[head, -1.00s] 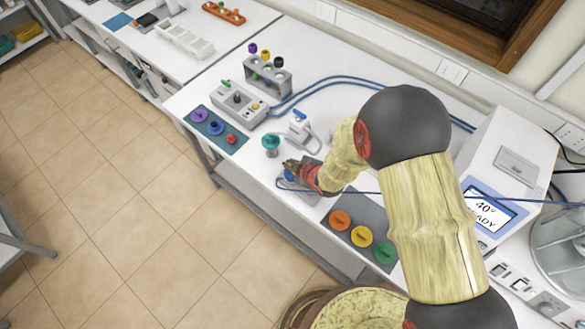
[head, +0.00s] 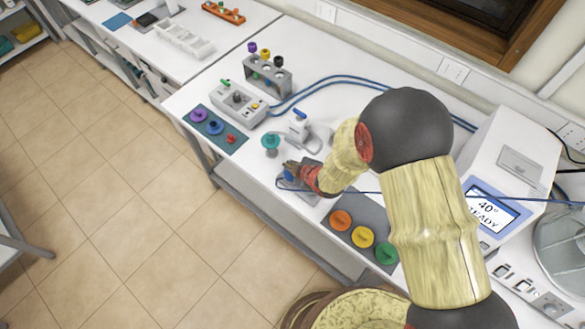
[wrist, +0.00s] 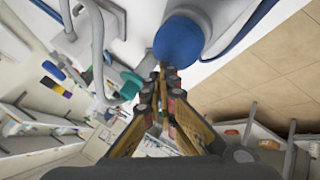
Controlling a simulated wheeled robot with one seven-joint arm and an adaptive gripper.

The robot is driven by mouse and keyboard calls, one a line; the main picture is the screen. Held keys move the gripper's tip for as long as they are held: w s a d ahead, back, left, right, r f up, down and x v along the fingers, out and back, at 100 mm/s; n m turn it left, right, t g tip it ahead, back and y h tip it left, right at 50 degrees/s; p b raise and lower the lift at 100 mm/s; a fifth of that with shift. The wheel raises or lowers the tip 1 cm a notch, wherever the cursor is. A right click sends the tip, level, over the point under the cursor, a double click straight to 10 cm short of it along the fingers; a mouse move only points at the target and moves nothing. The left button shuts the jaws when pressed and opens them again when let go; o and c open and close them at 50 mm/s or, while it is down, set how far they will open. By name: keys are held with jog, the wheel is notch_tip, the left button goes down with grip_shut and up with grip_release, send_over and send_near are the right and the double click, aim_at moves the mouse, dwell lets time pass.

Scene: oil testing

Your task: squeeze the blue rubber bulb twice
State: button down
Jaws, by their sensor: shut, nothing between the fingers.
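The blue rubber bulb (wrist: 178,40) is large and round at the top of the wrist view, on a pale mount. In the head view only a small blue part of it (head: 289,176) shows beside my fingertips, and my gripper hides the rest. My gripper (wrist: 165,72) is shut and empty. Its fingertips are together just below the bulb in the wrist view, close to its edge. I cannot tell whether they touch it. The gripper (head: 292,168) also shows in the head view, over the grey base of the bulb's stand.
A teal-topped piece (head: 271,142) and a white fixture with a blue handle (head: 299,125) stand close by. A panel with orange, yellow and green knobs (head: 362,237) lies to the right. A blue tube crosses the bench (head: 225,165). Open floor lies to the left.

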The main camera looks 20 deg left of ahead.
jog(key=shift+f+b, duration=0.75)
jog(key=shift+f, duration=0.05)
dwell(0.6)
jog(key=shift+r, duration=0.15)
jog(key=shift+r+p, duration=0.75)
jog(key=shift+r, duration=0.45)
jog(key=shift+r+p, duration=1.4)
jog(key=shift+r, duration=1.1)
